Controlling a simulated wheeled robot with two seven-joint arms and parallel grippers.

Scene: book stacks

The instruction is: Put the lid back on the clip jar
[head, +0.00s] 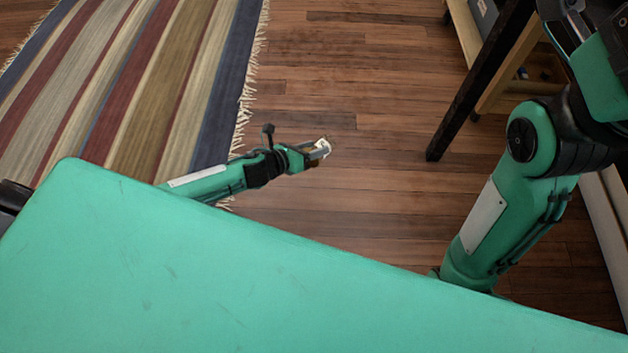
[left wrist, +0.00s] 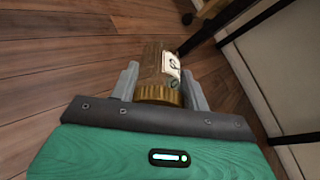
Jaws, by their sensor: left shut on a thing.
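My left gripper (head: 318,150) is low over the floor in the head view. Its two grey fingers, also in the left wrist view (left wrist: 160,90), are shut on a small jar-like thing (left wrist: 152,60) with a white label showing a dark mark. A ribbed golden-brown round piece (left wrist: 158,96), like a lid, is at the palm end of it. It looks in line with the labelled body, but I cannot tell whether it is fastened. In the head view the held thing (head: 322,147) is small, white and brown. My right arm is at the right; its gripper does not show.
A striped fringed rug (head: 130,80) lies at the upper left. Wood floor (head: 350,70) is clear in the middle. A black leg (head: 470,95) and a light wooden frame (head: 515,70) stand at the upper right. A pale panel (left wrist: 275,75) is at the right in the left wrist view.

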